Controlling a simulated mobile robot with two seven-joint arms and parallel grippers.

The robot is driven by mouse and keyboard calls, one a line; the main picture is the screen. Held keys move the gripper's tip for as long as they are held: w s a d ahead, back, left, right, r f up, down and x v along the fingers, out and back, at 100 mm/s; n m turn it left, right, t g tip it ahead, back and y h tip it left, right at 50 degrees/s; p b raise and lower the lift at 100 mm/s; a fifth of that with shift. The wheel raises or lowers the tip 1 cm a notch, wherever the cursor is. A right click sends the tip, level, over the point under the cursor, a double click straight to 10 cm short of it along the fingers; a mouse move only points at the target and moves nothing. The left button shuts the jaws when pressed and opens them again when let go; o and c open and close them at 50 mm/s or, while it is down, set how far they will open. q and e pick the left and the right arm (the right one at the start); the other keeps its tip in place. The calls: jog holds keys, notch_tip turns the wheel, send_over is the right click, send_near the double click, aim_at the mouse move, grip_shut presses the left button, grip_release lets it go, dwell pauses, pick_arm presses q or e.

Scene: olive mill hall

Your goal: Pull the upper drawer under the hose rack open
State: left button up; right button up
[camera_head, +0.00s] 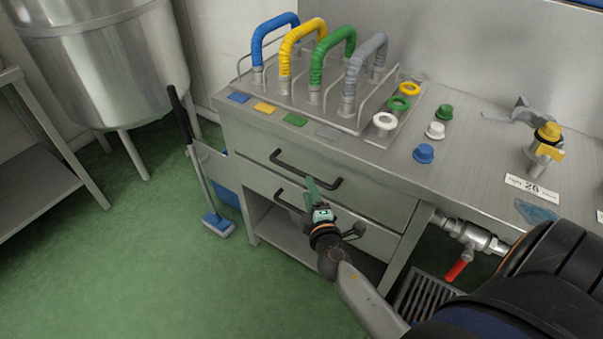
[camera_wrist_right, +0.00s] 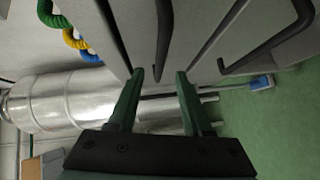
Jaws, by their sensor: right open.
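The upper drawer (camera_head: 372,188) is in the steel cabinet under the hose rack (camera_head: 300,98). Its front looks flush with the cabinet. Its dark bar handle (camera_head: 285,163) runs across the front and also shows in the right wrist view (camera_wrist_right: 164,35). My right gripper (camera_head: 311,184) is at the middle of this handle, with green fingers open. In the wrist view the handle lies between the two fingertips (camera_wrist_right: 160,74); I cannot tell how deep it sits or whether they touch. The lower drawer's handle (camera_wrist_right: 270,44) lies to the right there. My left gripper is not in view.
Colored hoses, rings and caps (camera_head: 423,153) stand on the worktop. Below right are a red-handled valve (camera_head: 457,270) and a floor grate (camera_head: 425,297). The green floor in front is clear.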

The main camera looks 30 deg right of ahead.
aim_at(304, 177)
jog(key=x, duration=0.7)
jog(key=shift+w+d, duration=0.1)
jog(key=shift+w, duration=0.15)
grip_shut()
dwell(1.1)
